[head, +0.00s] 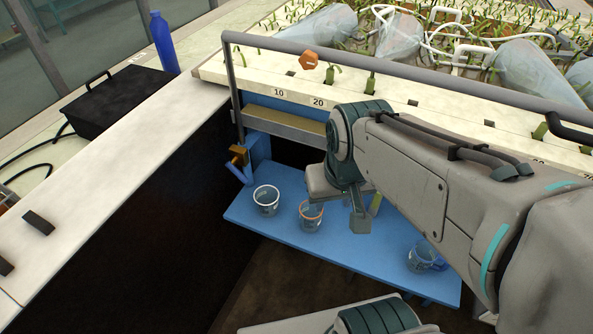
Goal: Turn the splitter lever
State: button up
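A small brass-coloured block with a blue lever (238,172) sits at the left end of the blue shelf, below the flume's corner; I take this to be the splitter lever. It slants down to the right from the brass fitting. My gripper (361,218) is right of the lever, above the blue shelf, and apart from it. The arm hides part of the gripper, so I cannot tell whether its fingers are open or shut. I see nothing held in it.
Clear cups (266,207) (311,222) and a blue-handled jug (420,260) stand on the blue shelf (300,250). A grey rail (440,78) runs along the planted bed. A black case (118,100) and blue bottle (163,45) stand on the left bench.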

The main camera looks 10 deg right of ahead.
aim_at(376, 199)
jog(key=z, duration=2.1)
jog(key=k, duration=0.75)
jog(key=u, duration=0.9)
jog(key=i, duration=0.5)
